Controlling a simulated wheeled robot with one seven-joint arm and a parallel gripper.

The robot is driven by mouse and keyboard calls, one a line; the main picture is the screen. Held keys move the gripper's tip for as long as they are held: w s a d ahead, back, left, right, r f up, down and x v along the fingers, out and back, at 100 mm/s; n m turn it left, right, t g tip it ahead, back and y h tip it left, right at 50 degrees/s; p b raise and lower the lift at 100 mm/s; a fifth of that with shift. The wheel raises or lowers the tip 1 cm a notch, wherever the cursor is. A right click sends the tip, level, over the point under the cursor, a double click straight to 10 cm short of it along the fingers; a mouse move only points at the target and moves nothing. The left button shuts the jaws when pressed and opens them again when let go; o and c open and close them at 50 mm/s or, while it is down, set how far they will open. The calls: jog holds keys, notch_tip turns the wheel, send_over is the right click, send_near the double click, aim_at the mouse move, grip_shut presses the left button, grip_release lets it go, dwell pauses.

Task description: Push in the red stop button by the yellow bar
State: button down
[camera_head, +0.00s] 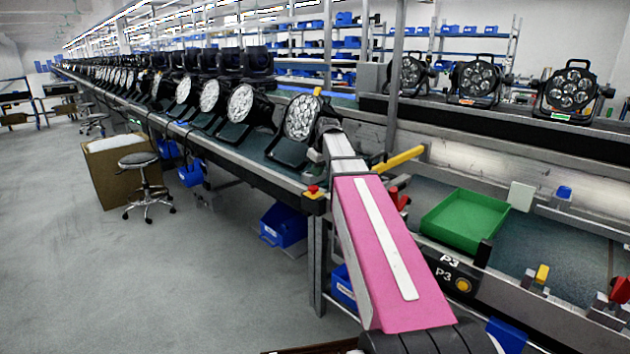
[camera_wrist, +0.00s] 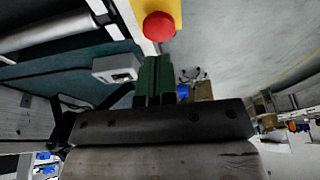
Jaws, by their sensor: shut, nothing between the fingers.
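A red stop button (camera_wrist: 159,26) on a yellow base shows at the top of the wrist view, beyond my fingertips and apart from them. A red button on yellow (camera_head: 313,189) also shows in the head view, at the bench's near corner, left of my pink arm. The yellow bar (camera_head: 400,159) slants up to the right of my arm, with a red part (camera_head: 399,198) below it, partly hidden by the arm. My gripper (camera_wrist: 155,78) is shut and empty, its dark green fingers together. In the head view the arm hides most of it.
A long bench line with several black stage lights (camera_head: 300,117) runs to the back left. A green tray (camera_head: 465,219) is at the right. In the wrist view a grey box (camera_wrist: 116,68) is left of the fingers. Open floor (camera_head: 200,270) lies left.

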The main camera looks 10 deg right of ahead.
jog(key=shift+v, duration=2.6)
jog(key=shift+w, duration=0.1)
